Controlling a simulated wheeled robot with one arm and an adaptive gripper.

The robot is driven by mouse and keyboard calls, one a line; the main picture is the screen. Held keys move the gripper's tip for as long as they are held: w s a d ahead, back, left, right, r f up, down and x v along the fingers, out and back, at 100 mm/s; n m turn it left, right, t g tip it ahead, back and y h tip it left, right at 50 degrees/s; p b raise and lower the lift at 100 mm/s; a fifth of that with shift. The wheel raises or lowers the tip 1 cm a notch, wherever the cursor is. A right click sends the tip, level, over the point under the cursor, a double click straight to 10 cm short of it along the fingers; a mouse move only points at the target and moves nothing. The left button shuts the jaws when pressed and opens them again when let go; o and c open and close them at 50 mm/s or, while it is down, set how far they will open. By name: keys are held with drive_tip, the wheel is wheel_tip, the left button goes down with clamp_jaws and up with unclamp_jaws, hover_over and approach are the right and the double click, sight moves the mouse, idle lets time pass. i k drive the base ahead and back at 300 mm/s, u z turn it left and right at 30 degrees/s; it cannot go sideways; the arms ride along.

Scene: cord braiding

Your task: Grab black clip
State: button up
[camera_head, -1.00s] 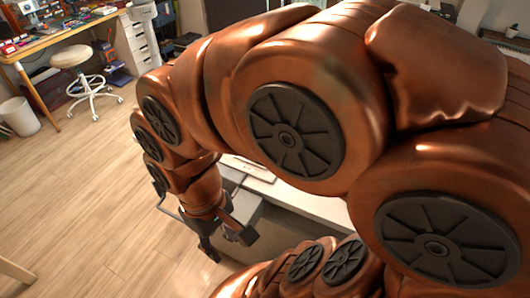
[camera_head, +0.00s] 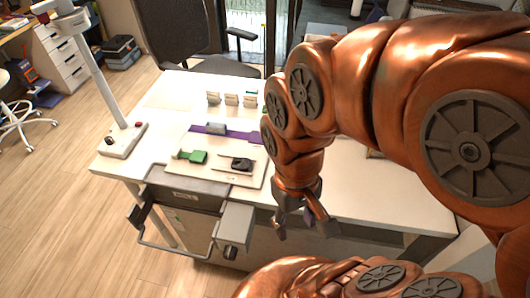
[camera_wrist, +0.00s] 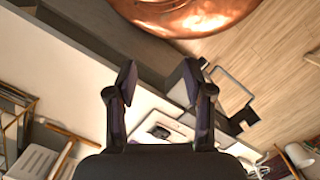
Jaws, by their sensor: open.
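A small black object, which looks like the black clip (camera_head: 242,164), lies on a pale board (camera_head: 220,178) on the white table in the head view. My gripper (camera_head: 300,222) hangs in front of the table's near edge, to the right of and nearer than the board. It is apart from the black clip. Its two dark fingers are spread with nothing between them, and they also show open in the wrist view (camera_wrist: 160,88).
Green blocks (camera_head: 193,156) sit left of the black clip on the board, with a purple strip (camera_head: 205,130) behind. Several small light blocks (camera_head: 231,99) stand farther back. A lamp post base (camera_head: 122,140) is at the table's left. The table's right side (camera_head: 375,190) looks clear.

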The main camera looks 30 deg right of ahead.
sight(244, 166)
drive_tip(key=u, duration=0.35)
drive_tip(key=k, duration=1.05)
drive_tip(key=u, duration=0.85)
drive_tip(key=i, duration=0.4)
drive_tip(key=u, duration=0.45)
